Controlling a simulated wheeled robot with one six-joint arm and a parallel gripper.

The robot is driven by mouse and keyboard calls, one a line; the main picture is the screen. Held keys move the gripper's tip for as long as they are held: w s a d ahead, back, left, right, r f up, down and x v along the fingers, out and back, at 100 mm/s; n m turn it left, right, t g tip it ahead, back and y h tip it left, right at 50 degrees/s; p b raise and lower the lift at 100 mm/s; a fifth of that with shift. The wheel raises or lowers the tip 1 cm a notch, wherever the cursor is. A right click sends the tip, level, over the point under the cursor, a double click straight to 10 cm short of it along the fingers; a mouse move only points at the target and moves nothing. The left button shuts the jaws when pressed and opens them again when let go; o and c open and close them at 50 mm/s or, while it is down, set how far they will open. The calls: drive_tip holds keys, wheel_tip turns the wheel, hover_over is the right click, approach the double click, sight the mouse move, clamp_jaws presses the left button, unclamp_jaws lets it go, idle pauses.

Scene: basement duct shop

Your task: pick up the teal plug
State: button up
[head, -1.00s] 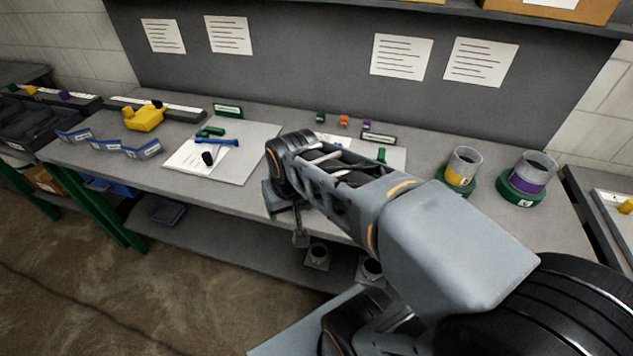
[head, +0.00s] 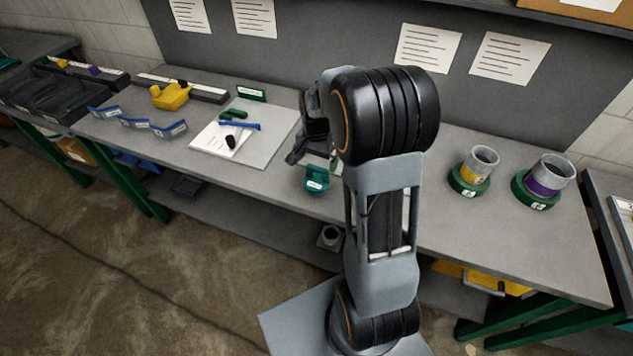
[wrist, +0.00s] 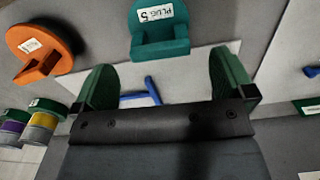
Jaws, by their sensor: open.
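The teal plug (head: 316,178) sits near the front edge of the bench, just left of my arm in the head view. In the wrist view the teal plug (wrist: 158,42) shows a white label reading PLUG 5 and a raised grip bar, and lies beyond the gap between the fingertips. My gripper (wrist: 164,80) is open and empty, its two green-padded fingers apart. In the head view my gripper (head: 298,150) is partly hidden by my wrist, above the bench and close to the plug; the exact height cannot be told.
An orange plug (wrist: 42,52) is beside the teal one in the wrist view. A white board (head: 266,148) with a blue-handled tool (head: 240,126) lies left. Yellow-banded (head: 476,172) and purple-banded (head: 543,182) cylinders stand right. Bare bench lies between my arm and the cylinders.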

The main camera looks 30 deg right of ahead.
sight(317, 170)
drive_tip(key=shift+s+d+f+p, duration=0.1)
drive_tip(key=shift+f+p, duration=0.55)
drive_tip(key=shift+f, duration=2.9)
drive_tip(key=c, duration=1)
drive_tip(key=shift+r, duration=0.1)
